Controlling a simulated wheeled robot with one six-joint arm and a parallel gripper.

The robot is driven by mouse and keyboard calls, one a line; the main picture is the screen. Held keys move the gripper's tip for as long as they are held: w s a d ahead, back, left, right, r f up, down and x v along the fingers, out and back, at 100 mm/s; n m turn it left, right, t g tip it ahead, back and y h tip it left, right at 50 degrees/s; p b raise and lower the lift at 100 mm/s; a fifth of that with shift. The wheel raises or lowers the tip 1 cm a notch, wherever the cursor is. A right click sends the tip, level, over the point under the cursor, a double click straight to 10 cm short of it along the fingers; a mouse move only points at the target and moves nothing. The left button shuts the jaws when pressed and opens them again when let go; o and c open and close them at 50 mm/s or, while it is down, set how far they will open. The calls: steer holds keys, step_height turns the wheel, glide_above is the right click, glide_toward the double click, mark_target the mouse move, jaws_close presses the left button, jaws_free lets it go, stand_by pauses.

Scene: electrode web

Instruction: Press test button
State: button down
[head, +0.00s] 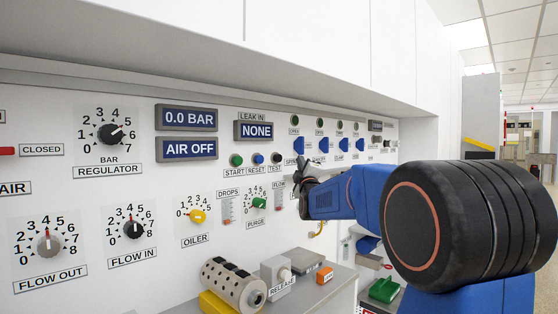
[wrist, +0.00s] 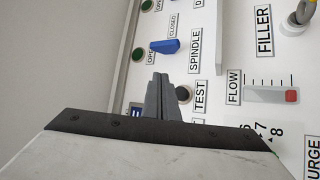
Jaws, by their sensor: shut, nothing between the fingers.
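The test button (head: 276,158) is a small dark round button above a TEST label on the white panel, at the right end of a row with the green START and blue RESET buttons. In the wrist view the dark button (wrist: 183,94) shows beside its TEST label, partly hidden by my fingers. My gripper (head: 305,165) is shut and empty, just right of the button in the head view. In the wrist view my gripper (wrist: 160,82) covers part of the panel beside the button. I cannot tell whether the fingers touch the panel.
The green START button (head: 236,160) and blue RESET button (head: 258,159) are close by on the left. A blue lever (wrist: 165,46) by the SPINDLE label is near the fingers.

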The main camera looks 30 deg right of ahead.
glide_toward(281, 156)
steer(key=shift+w+d+r, duration=0.65)
steer(key=shift+w+d, duration=0.05)
steer(key=shift+w, duration=0.15)
steer(key=shift+w+d+r, duration=0.65)
steer(key=shift+w+d, duration=0.1)
steer(key=shift+w, duration=0.1)
steer(key=shift+w, duration=0.1)
stand_by(0.8)
steer(key=shift+w+a, duration=0.2)
steer(key=shift+w, duration=0.1)
steer(key=shift+w+a, duration=0.25)
steer(key=shift+w, duration=0.5)
stand_by(1.2)
steer(key=shift+s, duration=0.15)
steer(key=shift+s+d, duration=0.2)
steer(key=shift+s, duration=0.3)
steer(key=shift+s+d, duration=0.2)
steer(key=shift+s, duration=0.3)
steer(key=shift+s+d, duration=0.3)
steer(key=shift+s, duration=0.5)
steer(key=shift+s+d, duration=0.25)
steer(key=shift+s, duration=0.5)
steer(key=shift+s+d, duration=0.3)
steer(key=shift+s, duration=0.5)
